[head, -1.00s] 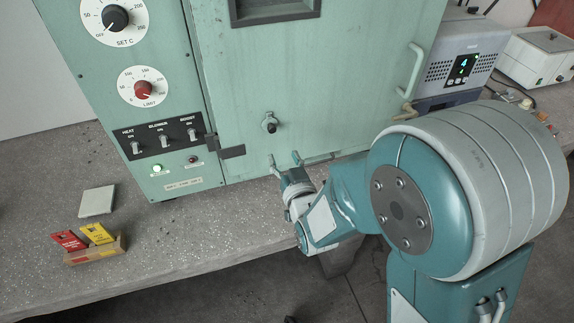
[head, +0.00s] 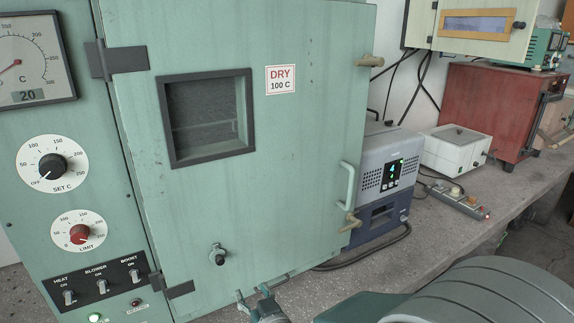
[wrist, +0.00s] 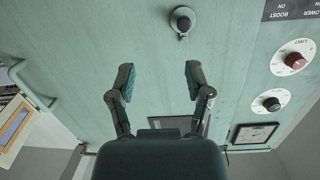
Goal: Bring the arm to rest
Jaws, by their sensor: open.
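My gripper (wrist: 159,84) is open and empty in the wrist view, its two fingers spread apart in front of the green oven door. In the head view my gripper (head: 254,295) shows at the bottom edge, low in front of the door (head: 300,130). Most of my arm is cut off by the bottom edge of the head view. The door is shut, with a dark window (head: 207,117), a "DRY 100 C" label (head: 281,79) and a pale handle (head: 347,185) on its right side. A dark knob (head: 217,254) sits on the lower door; it also shows in the wrist view (wrist: 183,20).
The control panel left of the door has a dial gauge (head: 30,60), a black knob (head: 52,167), a red knob (head: 79,234) and switches (head: 101,285). A blue-grey unit (head: 385,175), a white box (head: 456,148), a power strip (head: 452,200) and a red cabinet (head: 500,110) stand to the right.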

